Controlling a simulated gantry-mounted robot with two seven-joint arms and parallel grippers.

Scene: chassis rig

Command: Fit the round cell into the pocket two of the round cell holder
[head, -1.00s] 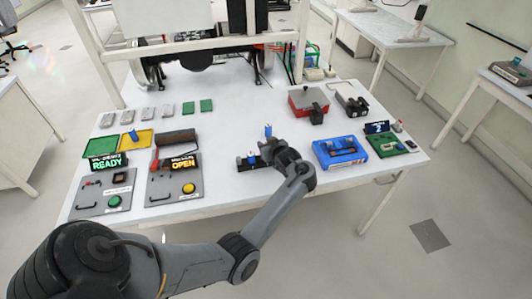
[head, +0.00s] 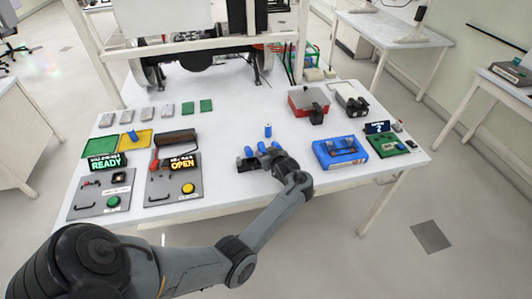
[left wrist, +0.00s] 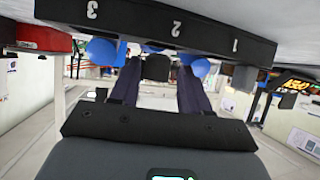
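The round cell holder (head: 243,163) is a dark block near the table's front middle. In the left wrist view the holder (left wrist: 139,20) appears upside down, with labels 3, 2 and 1 from left to right. Three blue cells show at it in the head view: left (head: 248,151), middle (head: 262,147) and right (head: 275,146). Another blue round cell (head: 268,130) stands upright behind the holder. My left gripper (head: 272,158) is at the holder's front right. In its wrist view the fingers (left wrist: 158,82) are apart near label 2; exact cell seating is hidden. My right gripper is not in view.
A blue case (head: 340,151) and a green board (head: 388,145) lie to the right. A red box (head: 309,101) stands behind them. Panels with READY (head: 106,163) and OPEN (head: 183,163) signs lie left. The table between holder and back tiles is clear.

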